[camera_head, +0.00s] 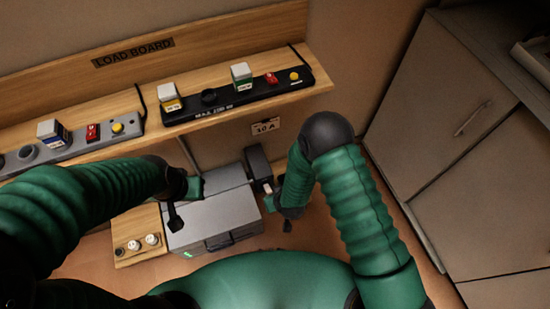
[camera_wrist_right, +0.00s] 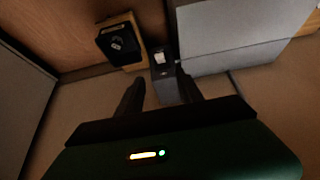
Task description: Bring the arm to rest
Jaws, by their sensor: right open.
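My right arm, in a ribbed green sleeve, bends down at the right of the head view. Its gripper (camera_head: 277,210) hangs just right of the grey box (camera_head: 215,219), low near the floor. In the right wrist view the two dark fingers of the right gripper (camera_wrist_right: 160,90) are spread apart with nothing held between them. My left arm comes in from the left, and its gripper (camera_head: 180,205) is over the left part of the grey box. Its finger gap does not show clearly.
A wooden shelf marked LOAD BOARD (camera_head: 133,52) carries a black power strip (camera_head: 238,103) and a grey strip (camera_head: 75,149) with plugs and switches. A small wooden block with white knobs (camera_head: 136,246) is left of the grey box. Grey cabinets (camera_head: 440,110) stand at right.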

